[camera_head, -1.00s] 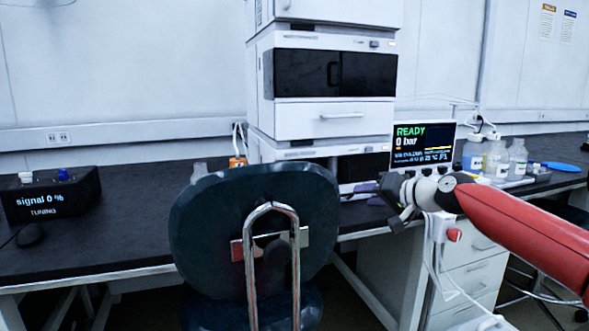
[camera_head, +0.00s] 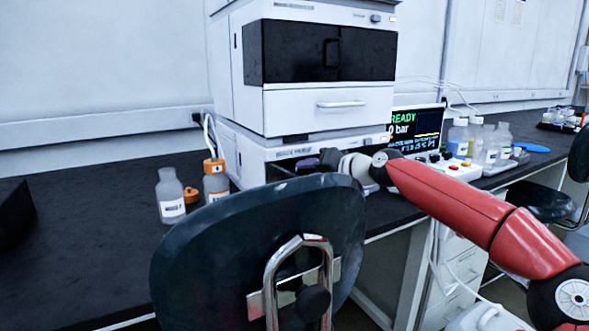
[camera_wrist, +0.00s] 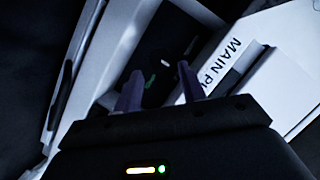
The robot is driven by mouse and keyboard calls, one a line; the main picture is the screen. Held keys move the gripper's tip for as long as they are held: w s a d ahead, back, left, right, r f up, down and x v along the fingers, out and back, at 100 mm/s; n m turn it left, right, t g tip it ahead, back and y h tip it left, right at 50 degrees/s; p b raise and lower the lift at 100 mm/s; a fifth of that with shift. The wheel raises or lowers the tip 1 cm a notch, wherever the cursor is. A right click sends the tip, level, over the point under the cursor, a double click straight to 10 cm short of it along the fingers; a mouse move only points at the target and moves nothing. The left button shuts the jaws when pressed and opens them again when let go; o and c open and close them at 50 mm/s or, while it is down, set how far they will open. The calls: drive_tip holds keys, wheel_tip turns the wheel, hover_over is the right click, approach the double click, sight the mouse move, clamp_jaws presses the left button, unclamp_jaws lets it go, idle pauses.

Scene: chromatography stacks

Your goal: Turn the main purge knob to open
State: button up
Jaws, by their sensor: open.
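The white chromatography stack (camera_head: 290,110) stands on the dark bench, with its lowest module partly hidden behind my arm and a chair. My gripper (camera_wrist: 160,88) is open in the wrist view, its two dark fingers apart and pointing at a black recessed front (camera_wrist: 168,60) with a small green mark and a pale ring. I cannot clearly make out the main purge knob or its position there. A white label reading "MAIN PU…" (camera_wrist: 222,62) is just right of the fingers, cut off by a white edge. In the head view my gripper (camera_head: 332,160) is at the lowest module.
A dark chair (camera_head: 200,260) stands close in front of the bench. Bottles (camera_head: 171,195) stand left of the stack, others (camera_head: 458,138) to the right. A screen (camera_head: 415,130) reads "READY" and 0 bar. A white box with red buttons (camera_head: 455,170) lies before it.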

sight(297, 172)
drive_tip(key=x, duration=0.5)
drive_tip(key=shift+p, duration=0.4)
drive_tip(key=c, duration=0.7)
